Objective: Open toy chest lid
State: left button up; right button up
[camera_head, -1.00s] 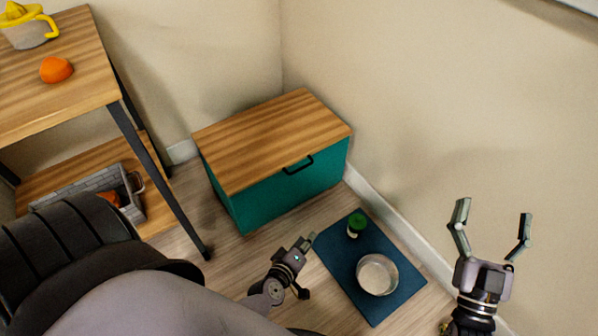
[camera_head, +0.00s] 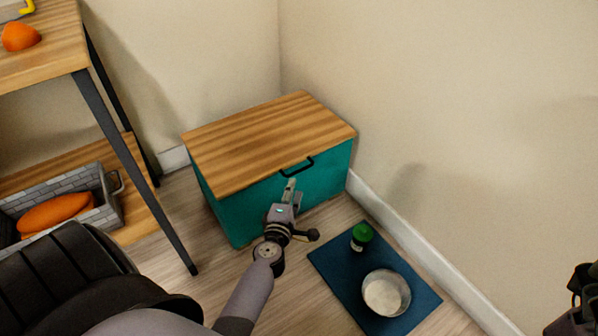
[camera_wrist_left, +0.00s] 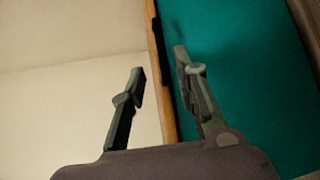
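The toy chest (camera_head: 240,215) is teal with a wooden lid (camera_head: 270,135), which lies shut on top. A black handle (camera_head: 297,167) sits at the front edge of the lid. My left gripper (camera_head: 290,188) is just in front of the chest, its tips close below the handle. In the left wrist view its fingers (camera_wrist_left: 162,75) are spread apart with nothing gripped. The lid's wooden edge (camera_wrist_left: 167,95) runs between them in the picture, beside the teal front (camera_wrist_left: 255,80). Contact cannot be told. My right gripper (camera_head: 578,295) is partly cut off at the right edge, its fingers unclear.
A blue mat (camera_head: 340,277) lies on the floor in front, with a green-capped jar (camera_head: 361,237) and a metal bowl (camera_head: 386,293) on it. A wooden shelf (camera_head: 50,55) with dark legs stands at left. Walls enclose the chest's back and right side.

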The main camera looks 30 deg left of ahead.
aim_at(299, 172)
pick_arm(q)
jog(key=b+x, duration=0.1)
jog(key=x, duration=0.8)
jog(key=shift+w+a+b, duration=0.1)
jog(key=shift+w+b, duration=0.1)
jog(key=shift+b, duration=0.15)
jog(key=shift+c, duration=0.3)
grip_shut()
jog(key=shift+f, duration=0.1)
